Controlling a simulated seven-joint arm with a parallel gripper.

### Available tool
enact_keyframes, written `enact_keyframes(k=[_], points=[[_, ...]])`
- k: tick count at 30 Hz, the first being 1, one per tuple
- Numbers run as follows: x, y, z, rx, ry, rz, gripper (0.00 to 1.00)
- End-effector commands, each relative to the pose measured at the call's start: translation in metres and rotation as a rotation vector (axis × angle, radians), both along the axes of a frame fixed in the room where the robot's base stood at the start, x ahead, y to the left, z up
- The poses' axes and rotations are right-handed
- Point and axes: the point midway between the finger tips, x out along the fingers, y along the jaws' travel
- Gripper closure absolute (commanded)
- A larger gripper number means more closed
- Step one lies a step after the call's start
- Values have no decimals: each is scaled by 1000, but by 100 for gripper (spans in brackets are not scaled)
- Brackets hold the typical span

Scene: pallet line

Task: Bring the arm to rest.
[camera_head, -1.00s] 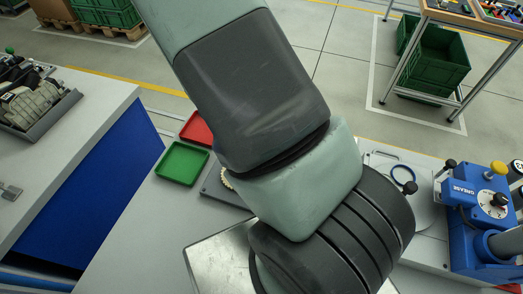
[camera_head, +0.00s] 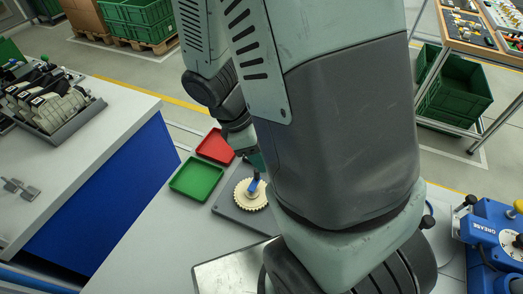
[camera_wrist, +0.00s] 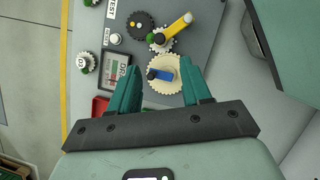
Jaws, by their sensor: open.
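In the wrist view my gripper (camera_wrist: 158,88) is open, its two teal fingers apart with nothing held between them. Beyond the fingertips are a cream gear (camera_wrist: 158,88) and a blue handle (camera_wrist: 160,75) on it. In the head view the large links of my arm fill the middle and right. My gripper (camera_head: 256,160) is small and partly hidden behind them, just above the cream gear (camera_head: 247,199) and its blue handle (camera_head: 254,184). Whether it touches anything there I cannot tell.
A grey plate (camera_wrist: 190,20) carries more gears, among them a dark gear (camera_wrist: 140,24) and one with a yellow handle (camera_wrist: 178,27). A green tray (camera_head: 196,177) and a red tray (camera_head: 214,147) lie beside the plate. A blue grease unit (camera_head: 490,232) stands at right.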

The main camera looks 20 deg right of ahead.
Motion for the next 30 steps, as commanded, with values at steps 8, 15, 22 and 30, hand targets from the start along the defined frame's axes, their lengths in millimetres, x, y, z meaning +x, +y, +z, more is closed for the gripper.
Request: enact_keyframes(k=[8,15,22,30], points=[[0,0,0,0,0,0,52],[4,1,23,12,-70,-77,52],[2,4,106,94,-320,-386,52],[-32,13,198,278,-587,-767,52]])
